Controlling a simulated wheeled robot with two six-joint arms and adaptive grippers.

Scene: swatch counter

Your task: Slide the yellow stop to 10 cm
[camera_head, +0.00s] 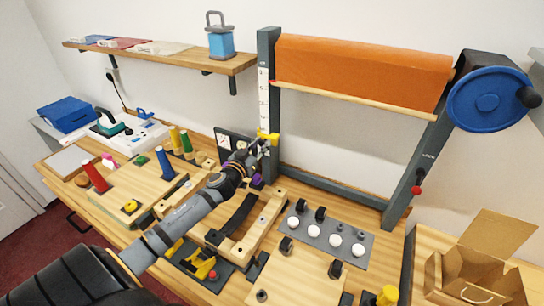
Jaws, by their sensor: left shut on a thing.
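The yellow stop (272,138) sits at the lower part of a white scale strip (263,95) on the left upright of a dark frame. The marks on the strip are too small to read. My left gripper (264,145) reaches up to the stop from the lower left and is shut on it. The fingers partly hide the stop and the strip just behind it. My right gripper is not in view.
An orange roll (360,72) with a blue crank wheel (487,103) spans the frame. Coloured pegs stand on a wooden board (138,190) at left. A grey plate with white knobs (325,236) lies right of my arm. An open cardboard box (480,270) stands at lower right.

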